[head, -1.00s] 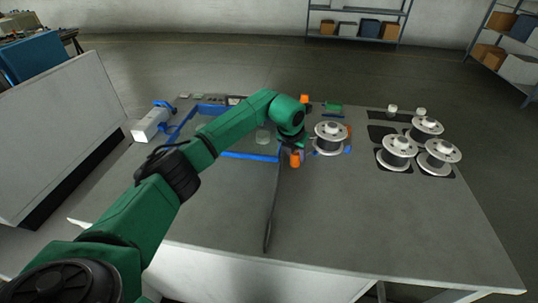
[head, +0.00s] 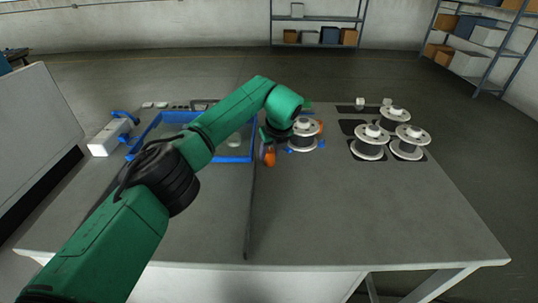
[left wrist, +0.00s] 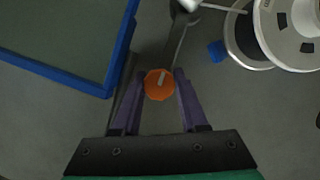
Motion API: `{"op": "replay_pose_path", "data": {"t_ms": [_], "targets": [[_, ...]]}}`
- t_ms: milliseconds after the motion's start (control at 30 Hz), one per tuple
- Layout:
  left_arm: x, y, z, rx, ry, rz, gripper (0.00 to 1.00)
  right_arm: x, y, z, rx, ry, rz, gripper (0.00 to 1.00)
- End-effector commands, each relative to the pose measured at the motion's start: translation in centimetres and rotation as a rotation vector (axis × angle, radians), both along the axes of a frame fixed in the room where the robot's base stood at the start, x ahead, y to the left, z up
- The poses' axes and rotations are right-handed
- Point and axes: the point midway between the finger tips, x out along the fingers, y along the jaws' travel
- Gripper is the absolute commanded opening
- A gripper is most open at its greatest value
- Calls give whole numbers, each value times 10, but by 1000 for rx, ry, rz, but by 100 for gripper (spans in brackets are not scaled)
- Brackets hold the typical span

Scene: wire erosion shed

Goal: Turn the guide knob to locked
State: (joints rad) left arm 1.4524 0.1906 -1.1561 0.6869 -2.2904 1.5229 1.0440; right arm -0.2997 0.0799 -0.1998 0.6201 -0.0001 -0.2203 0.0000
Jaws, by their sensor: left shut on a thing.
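The guide knob (left wrist: 159,84) is a round orange knob with a short pale mark on top, seen between my fingers in the left wrist view. In the head view the orange knob (head: 268,157) shows low beside my dark left hand, left of a white spool; my arm hides part of that area. My right gripper is not in view.
A blue-edged tray (head: 252,158) lies left of the knob. A white spool (head: 303,144) stands close on the right; several more spools (head: 369,150) stand on dark pads farther right. A white box (head: 106,140) with a blue part sits at left. The table's front is clear.

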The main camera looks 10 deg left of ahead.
Motion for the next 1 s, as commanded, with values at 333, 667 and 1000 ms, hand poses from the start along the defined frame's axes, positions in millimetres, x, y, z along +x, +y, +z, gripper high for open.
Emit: {"op": "replay_pose_path", "data": {"t_ms": [333,667,1000], "targets": [[2,2,3,0,-7,61,0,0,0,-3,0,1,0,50],[2,3,3,1,-8,61,59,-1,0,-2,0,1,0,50],[0,3,1,2,0,25,72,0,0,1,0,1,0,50]]}}
